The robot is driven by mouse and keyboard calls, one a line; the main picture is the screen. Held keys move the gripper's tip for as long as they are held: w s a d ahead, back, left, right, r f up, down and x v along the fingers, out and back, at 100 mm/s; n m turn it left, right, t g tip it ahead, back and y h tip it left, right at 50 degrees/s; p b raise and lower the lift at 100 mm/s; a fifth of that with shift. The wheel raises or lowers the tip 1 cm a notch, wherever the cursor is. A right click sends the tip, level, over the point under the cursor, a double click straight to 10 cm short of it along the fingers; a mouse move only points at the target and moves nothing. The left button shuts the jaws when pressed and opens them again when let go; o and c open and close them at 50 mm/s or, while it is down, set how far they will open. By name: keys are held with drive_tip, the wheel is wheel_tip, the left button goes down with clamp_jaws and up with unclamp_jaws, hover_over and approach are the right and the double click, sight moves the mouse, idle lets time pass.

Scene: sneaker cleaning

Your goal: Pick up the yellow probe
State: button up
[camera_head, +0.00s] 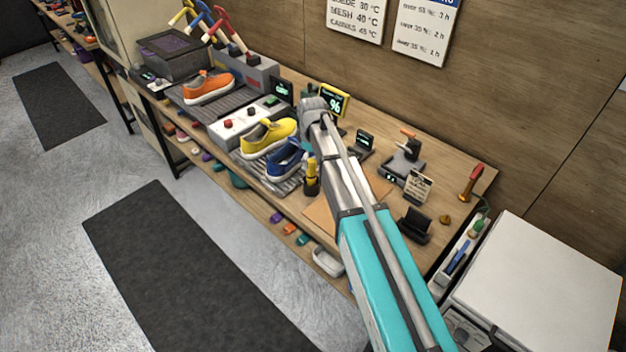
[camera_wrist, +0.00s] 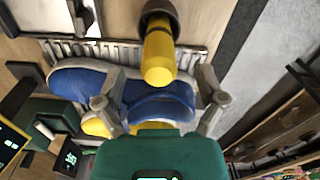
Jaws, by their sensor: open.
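The yellow probe (camera_head: 311,166) stands upright in a dark round holder (camera_head: 312,186) near the front edge of the workbench, just right of the blue sneaker. In the wrist view the yellow probe (camera_wrist: 158,58) points toward the camera, its base inside the dark holder (camera_wrist: 163,9). My gripper (camera_head: 316,106) is above the bench, higher in the picture than the probe. In the wrist view my gripper (camera_wrist: 159,76) is open and empty. Its two fingers are spread wide, with the probe's end showing between and just beyond the fingertips. I cannot tell the exact height gap.
The blue sneaker (camera_head: 287,158) lies on a metal rack (camera_head: 284,184) close beside the probe; it fills much of the wrist view (camera_wrist: 78,82). A yellow sneaker (camera_head: 268,137) is behind it. Small screens (camera_head: 333,101) and a white control box (camera_head: 243,122) are nearby.

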sight(312, 170)
drive_tip(key=shift+f, duration=0.1)
idle(0.3)
drive_tip(key=shift+w+a+f+b, duration=0.1)
drive_tip(key=shift+w+f+b, duration=0.05)
drive_tip(key=shift+f+b, duration=2.45)
drive_tip(key=shift+r, duration=0.1)
drive_tip(key=c, duration=1.2)
drive_tip(key=shift+r, duration=0.15)
wheel_tip(312, 170, up, 10)
drive_tip(key=p, duration=1)
